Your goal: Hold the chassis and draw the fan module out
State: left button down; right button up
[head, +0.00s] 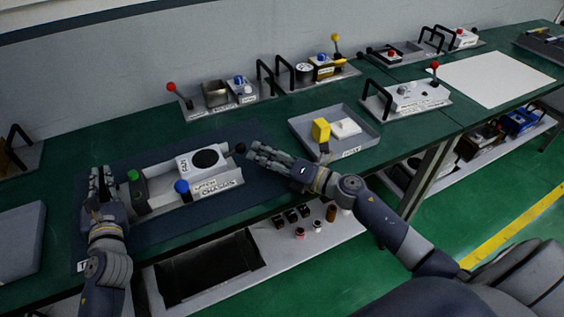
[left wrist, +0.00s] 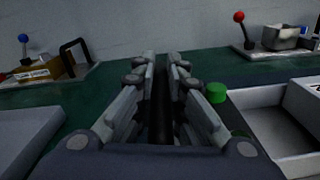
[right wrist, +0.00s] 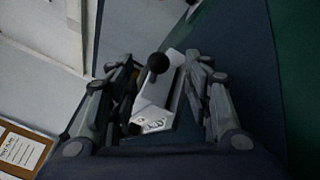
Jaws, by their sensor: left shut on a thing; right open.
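The chassis (head: 160,202) is a light grey tray on a dark mat, with a blue knob (head: 182,187) by its latch label and a green knob (head: 133,175) at its left end. The white fan module (head: 197,168), with a round black fan face, sits in the chassis's right part. A black ball knob (head: 240,148) sticks out at its right end. My left gripper (head: 101,178) is shut on a dark upright bar (left wrist: 161,100) at the chassis's left end. My right gripper (head: 257,155) is open, its fingers either side of the ball knob (right wrist: 158,62) in the right wrist view, not visibly touching it.
A grey tray (head: 372,141) with a yellow block (head: 320,130) and a white piece stands right of the chassis. Fixtures with levers and handles line the bench's back. A grey slab (head: 20,240) lies at left. A shelf with small parts (head: 300,233) is below the front edge.

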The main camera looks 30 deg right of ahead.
pick_arm(q)
jog(key=shift+a+f, duration=0.15)
jog(key=shift+f, duration=0.35)
pick_arm(e)
jog(key=v, duration=0.6)
pick_arm(q)
jog(key=c, duration=1.7)
grip_release()
jog(key=shift+o, duration=0.6)
jog(key=shift+w+a, duration=0.1)
jog(key=shift+w, duration=0.05)
pick_arm(e)
jog(key=shift+w+a+f, duration=0.1)
jog(key=shift+w, duration=0.1)
pick_arm(q)
jog(key=shift+s+r, duration=0.2)
jog(key=shift+s, duration=0.1)
jog(key=s, duration=1.1)
jog(key=shift+s+f, duration=0.15)
jog(key=shift+s, duration=0.05)
pick_arm(e)
jog(key=shift+s, duration=0.1)
